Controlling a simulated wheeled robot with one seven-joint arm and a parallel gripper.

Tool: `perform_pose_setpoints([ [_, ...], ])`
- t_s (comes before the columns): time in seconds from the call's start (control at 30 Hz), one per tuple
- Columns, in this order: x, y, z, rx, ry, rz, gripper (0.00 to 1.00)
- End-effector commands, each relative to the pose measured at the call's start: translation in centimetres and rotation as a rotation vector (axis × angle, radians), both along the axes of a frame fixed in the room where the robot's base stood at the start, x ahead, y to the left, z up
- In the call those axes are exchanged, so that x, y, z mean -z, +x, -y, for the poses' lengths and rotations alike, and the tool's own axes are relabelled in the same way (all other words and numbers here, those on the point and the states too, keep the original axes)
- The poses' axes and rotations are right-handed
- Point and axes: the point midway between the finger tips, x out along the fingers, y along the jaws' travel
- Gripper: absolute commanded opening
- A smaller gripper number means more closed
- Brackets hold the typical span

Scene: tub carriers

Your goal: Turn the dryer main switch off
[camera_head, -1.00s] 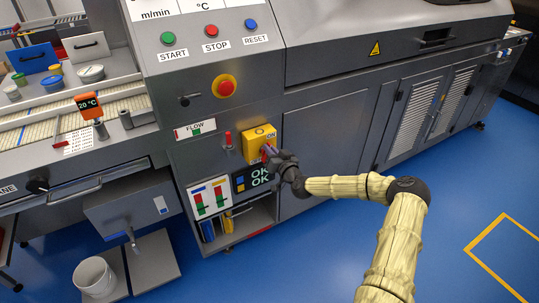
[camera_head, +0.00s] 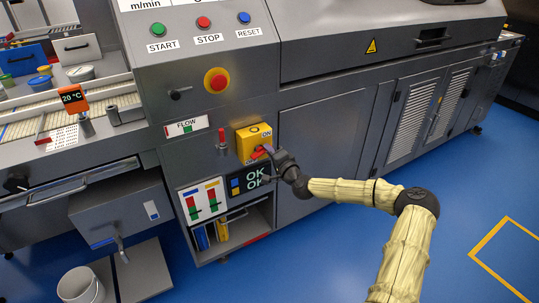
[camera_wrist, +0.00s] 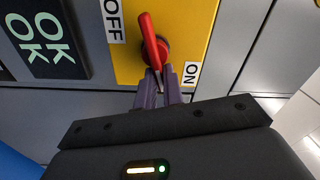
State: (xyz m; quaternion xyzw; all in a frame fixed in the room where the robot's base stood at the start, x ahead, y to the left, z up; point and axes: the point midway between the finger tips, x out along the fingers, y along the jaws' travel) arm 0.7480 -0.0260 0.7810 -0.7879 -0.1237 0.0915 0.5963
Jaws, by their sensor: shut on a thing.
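The dryer main switch is a yellow plate (camera_head: 244,148) on the grey machine front, with a red handle (camera_head: 258,154). In the wrist view the red handle (camera_wrist: 150,38) slants across the yellow plate (camera_wrist: 193,28). An OFF label (camera_wrist: 113,22) is to its left and an ON label (camera_wrist: 191,74) is to its lower right. My gripper (camera_head: 269,152) reaches the switch from the right. In the wrist view my gripper's fingertips (camera_wrist: 158,82) are closed around the handle's near end. In the head view my gripper hides part of the plate's lower right.
A black OK panel (camera_head: 250,180) is just below the switch. A red-tipped lever (camera_head: 222,137) stands to its left, and a red emergency button (camera_head: 217,81) above. The FLOW gauge (camera_head: 186,126) is further left. Blue floor on the right is clear.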

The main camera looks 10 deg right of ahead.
Motion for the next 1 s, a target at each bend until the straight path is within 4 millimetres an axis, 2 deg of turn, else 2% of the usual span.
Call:
perform_pose_setpoints([
  [0.03, 1.13, -0.27, -0.54, -0.015, 0.039, -0.028, 0.0],
  [0.4, 1.29, -0.26, -0.59, -0.016, 0.24, -0.092, 0.0],
  [0.97, 1.14, -0.25, -0.74, -0.019, 0.279, -0.104, 0.0],
  [1.0, 1.14, -0.24, -0.74, -0.02, 0.278, -0.104, 0.15],
])
